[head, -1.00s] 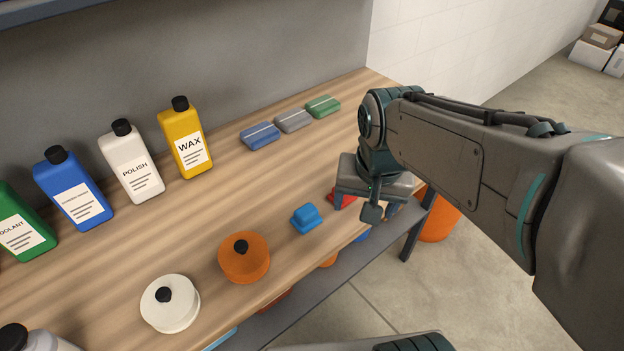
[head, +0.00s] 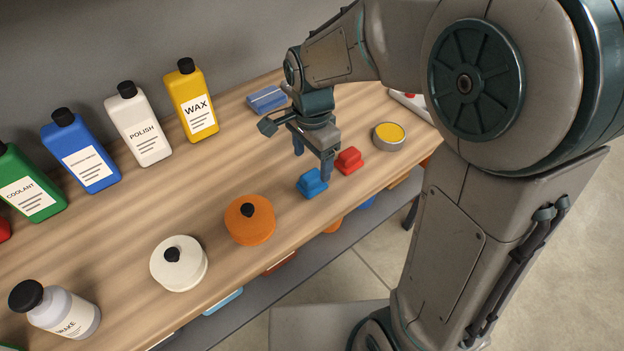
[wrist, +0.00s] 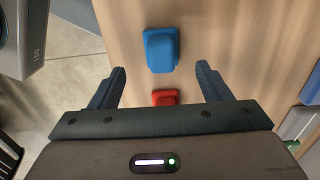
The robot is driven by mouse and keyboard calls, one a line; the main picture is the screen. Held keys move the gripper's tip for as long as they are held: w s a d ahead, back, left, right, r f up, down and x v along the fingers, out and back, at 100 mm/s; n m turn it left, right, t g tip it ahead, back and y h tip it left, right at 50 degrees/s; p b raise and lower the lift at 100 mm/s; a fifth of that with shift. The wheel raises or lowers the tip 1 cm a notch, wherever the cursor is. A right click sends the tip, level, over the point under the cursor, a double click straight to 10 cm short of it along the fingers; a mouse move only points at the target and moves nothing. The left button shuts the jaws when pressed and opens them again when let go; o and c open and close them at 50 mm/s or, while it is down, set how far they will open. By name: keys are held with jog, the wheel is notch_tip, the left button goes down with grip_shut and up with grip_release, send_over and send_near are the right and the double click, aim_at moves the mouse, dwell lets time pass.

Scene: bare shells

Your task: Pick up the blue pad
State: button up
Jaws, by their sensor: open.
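The blue pad (head: 312,184) is a small block with a raised, narrower top. It lies on the wooden bench near the front edge, just left of a similar red pad (head: 348,161). My gripper (head: 312,160) is open and empty above the bench, pointing down, close behind the blue pad. In the wrist view the blue pad (wrist: 161,50) lies ahead of the fingertips, roughly centred between them sideways. The red pad (wrist: 165,97) shows between the fingers, partly hidden by the gripper body.
An orange round container (head: 250,222) and a white one (head: 178,264) stand left of the blue pad. A yellow-topped tin (head: 389,136) stands to the right. Several bottles line the back, including WAX (head: 191,102). A blue folded packet (head: 267,99) lies behind my gripper.

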aim_at(310, 176)
jog(key=shift+a+f+p, duration=0.15)
jog(key=shift+f+p, duration=0.15)
jog(key=shift+f, duration=3.15)
jog(key=c, duration=1.1)
jog(key=shift+c, duration=0.2)
jog(key=shift+r, duration=0.15)
jog(key=shift+r, duration=0.3)
jog(key=r, duration=0.3)
jog(key=shift+d+r+b, duration=0.3)
jog(key=shift+d+r, duration=0.05)
jog(key=shift+d, duration=0.05)
jog(key=s+d+r, duration=0.2)
jog(key=d+r, duration=0.4)
jog(key=d, duration=0.4)
jog(key=shift+s+d+r+b, duration=0.15)
jog(key=shift+d+r+b, duration=0.1)
jog(key=shift+d+b, duration=0.15)
